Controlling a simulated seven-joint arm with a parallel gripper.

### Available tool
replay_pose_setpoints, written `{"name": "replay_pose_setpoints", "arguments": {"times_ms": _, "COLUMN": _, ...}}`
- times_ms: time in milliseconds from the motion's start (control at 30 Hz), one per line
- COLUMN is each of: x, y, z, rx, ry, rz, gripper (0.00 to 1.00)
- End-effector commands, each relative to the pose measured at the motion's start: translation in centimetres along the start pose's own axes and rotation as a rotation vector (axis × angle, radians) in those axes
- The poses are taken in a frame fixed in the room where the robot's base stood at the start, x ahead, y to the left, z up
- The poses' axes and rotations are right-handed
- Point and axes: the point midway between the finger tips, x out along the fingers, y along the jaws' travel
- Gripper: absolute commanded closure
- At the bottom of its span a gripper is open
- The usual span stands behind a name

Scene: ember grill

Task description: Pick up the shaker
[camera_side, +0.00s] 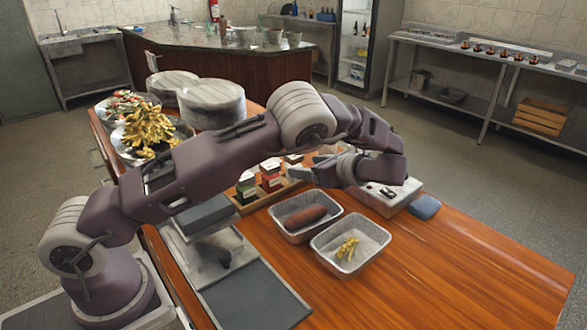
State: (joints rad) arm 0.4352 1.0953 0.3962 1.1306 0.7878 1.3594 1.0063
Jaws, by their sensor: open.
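A wooden tray (246,206) on the table holds several small containers. A green and dark one (247,188) and a red one (271,177) stand upright in it, and others behind are partly hidden by my arm. These look like shakers, but I cannot tell which one is the shaker. My gripper (308,174) is just right of the tray, at about the height of the containers, and appears apart from them. It is open, with nothing seen between its fingers.
Two foil trays stand in front, one with a brown sausage-like piece (305,216), one with yellow food (347,249). A white box (388,196) and blue cloth (426,207) lie right. Plates of food and round stacks stand back left. The table's front right is clear.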

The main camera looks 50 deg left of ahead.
Motion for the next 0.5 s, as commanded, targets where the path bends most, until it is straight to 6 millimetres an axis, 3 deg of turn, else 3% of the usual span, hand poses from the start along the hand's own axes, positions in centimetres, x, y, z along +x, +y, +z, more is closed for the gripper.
{"name": "replay_pose_setpoints", "arguments": {"times_ms": 167, "x": 1.6, "y": -0.3, "z": -0.4, "rx": 0.030, "ry": -0.029, "rz": -0.007, "gripper": 0.36}}
{"name": "replay_pose_setpoints", "arguments": {"times_ms": 500, "x": 7.0, "y": -0.3, "z": -0.2, "rx": 0.026, "ry": -0.024, "rz": -0.008, "gripper": 0.36}}
